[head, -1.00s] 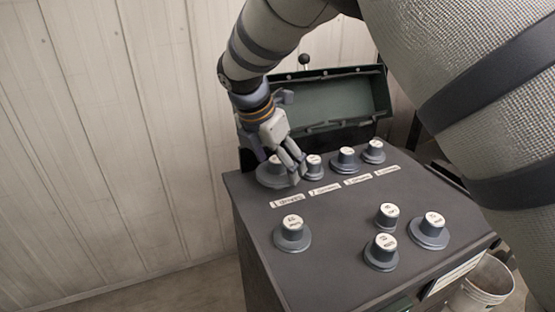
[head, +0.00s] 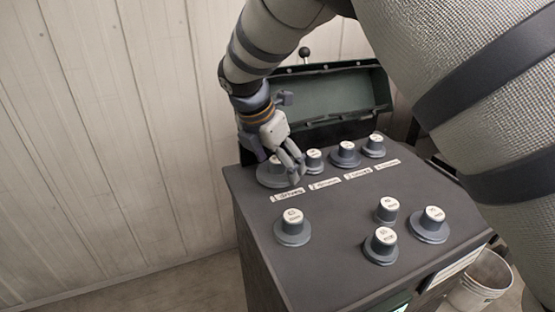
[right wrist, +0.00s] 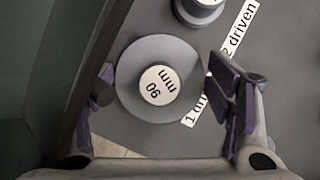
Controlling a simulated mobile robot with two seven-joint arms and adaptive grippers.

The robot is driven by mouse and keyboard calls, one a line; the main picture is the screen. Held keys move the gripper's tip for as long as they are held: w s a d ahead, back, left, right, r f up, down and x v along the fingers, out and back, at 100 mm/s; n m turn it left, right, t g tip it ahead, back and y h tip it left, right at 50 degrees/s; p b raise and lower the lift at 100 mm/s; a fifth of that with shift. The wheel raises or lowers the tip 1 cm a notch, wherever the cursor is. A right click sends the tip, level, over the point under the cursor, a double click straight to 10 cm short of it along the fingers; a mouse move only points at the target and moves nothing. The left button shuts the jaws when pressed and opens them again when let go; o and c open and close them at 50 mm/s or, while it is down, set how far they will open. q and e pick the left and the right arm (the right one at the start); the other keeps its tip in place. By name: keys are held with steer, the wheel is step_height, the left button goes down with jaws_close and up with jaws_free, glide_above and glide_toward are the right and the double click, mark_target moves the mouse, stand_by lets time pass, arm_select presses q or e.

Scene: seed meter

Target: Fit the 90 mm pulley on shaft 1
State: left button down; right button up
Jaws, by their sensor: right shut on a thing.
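The 90 mm pulley (right wrist: 130,85) is a grey disc with a raised hub and a white "90 mm" cap, seen from above in the right wrist view. It is at the 1 driven label (right wrist: 194,108), the left end of the back row; in the head view it shows partly (head: 268,178) behind my fingers. My right gripper (head: 293,172) is shut on the pulley, with one finger on either side of it in the right wrist view. Shaft 1 itself is hidden, and I cannot tell how the pulley sits on it. My left gripper is not in view.
Other capped pulleys stand in the back row, the nearest (head: 314,162) just right of my fingers. Several more, such as one at front left (head: 292,232), stand on the dark cabinet top (head: 330,240). An open green lid (head: 340,100) rises behind. A white bucket (head: 482,285) stands at right.

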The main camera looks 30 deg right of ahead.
steer(key=shift+f, duration=0.3)
steer(key=o, duration=1.4)
steer(key=shift+c, duration=0.2)
steer(key=v, duration=1.2)
